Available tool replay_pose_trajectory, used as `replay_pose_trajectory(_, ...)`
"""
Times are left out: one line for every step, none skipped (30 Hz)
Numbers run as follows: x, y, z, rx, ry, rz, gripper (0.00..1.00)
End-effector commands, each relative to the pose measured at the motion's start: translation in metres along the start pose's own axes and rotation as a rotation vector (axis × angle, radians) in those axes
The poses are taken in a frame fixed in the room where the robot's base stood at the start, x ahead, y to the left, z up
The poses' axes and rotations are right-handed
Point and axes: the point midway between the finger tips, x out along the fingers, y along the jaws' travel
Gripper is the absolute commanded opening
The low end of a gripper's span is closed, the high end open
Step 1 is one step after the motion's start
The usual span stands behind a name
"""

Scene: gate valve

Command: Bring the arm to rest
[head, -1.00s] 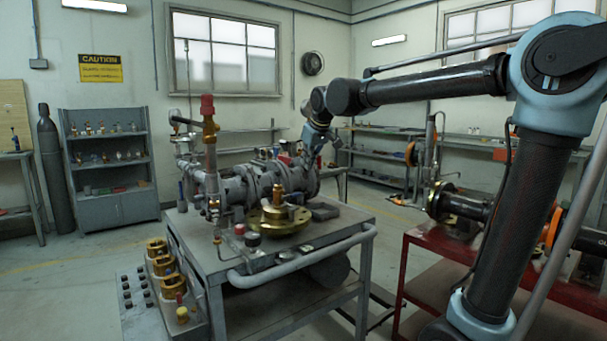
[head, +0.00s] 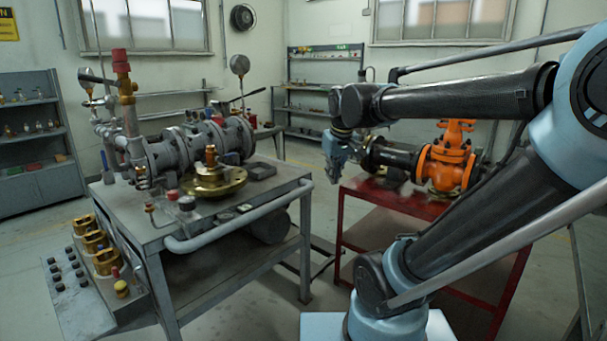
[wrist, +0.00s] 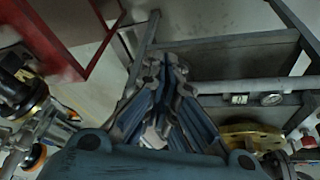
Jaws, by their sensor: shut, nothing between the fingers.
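My gripper (head: 336,172) hangs at the end of my arm, pointing down, in the gap between the grey workbench and the red table. In the wrist view its blue fingers (wrist: 166,68) are closed together with nothing between them. An orange gate valve (head: 447,165) on a black pipe stands on the red table (head: 400,197), to the right of my gripper in the head view. My gripper appears clear of the valve and the bench, though the exact distance is hard to tell.
The grey workbench (head: 165,222) carries a grey pipe assembly (head: 185,145) and a brass flange (head: 213,180). Its front rail (head: 240,220) sticks out towards me. Brass parts (head: 95,242) stand on a low panel at the left. Shelves (head: 325,85) line the back wall.

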Motion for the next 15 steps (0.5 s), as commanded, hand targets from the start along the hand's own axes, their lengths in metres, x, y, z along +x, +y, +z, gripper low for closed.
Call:
replay_pose_trajectory(0.009,0.010,0.026,0.041,-0.019,0.009,0.00)
replay_pose_trajectory(0.013,0.014,0.041,0.061,-0.030,0.013,0.00)
replay_pose_trajectory(0.020,0.019,0.059,0.089,-0.045,0.018,0.00)
replay_pose_trajectory(0.025,0.022,0.073,0.111,-0.057,0.022,0.00)
replay_pose_trajectory(0.030,0.025,0.088,0.132,-0.067,0.025,0.00)
replay_pose_trajectory(0.037,0.028,0.106,0.160,-0.082,0.029,0.00)
replay_pose_trajectory(0.042,0.029,0.120,0.182,-0.093,0.032,0.00)
replay_pose_trajectory(0.047,0.031,0.134,0.203,-0.103,0.034,0.00)
replay_pose_trajectory(0.054,0.032,0.150,0.229,-0.116,0.037,0.00)
replay_pose_trajectory(0.059,0.032,0.162,0.247,-0.126,0.039,0.00)
replay_pose_trajectory(0.063,0.033,0.173,0.265,-0.134,0.041,0.00)
replay_pose_trajectory(0.069,0.033,0.186,0.286,-0.145,0.043,0.00)
replay_pose_trajectory(0.073,0.032,0.195,0.301,-0.153,0.045,0.00)
replay_pose_trajectory(0.076,0.032,0.203,0.313,-0.159,0.046,0.00)
replay_pose_trajectory(0.081,0.029,0.211,0.329,-0.166,0.047,0.00)
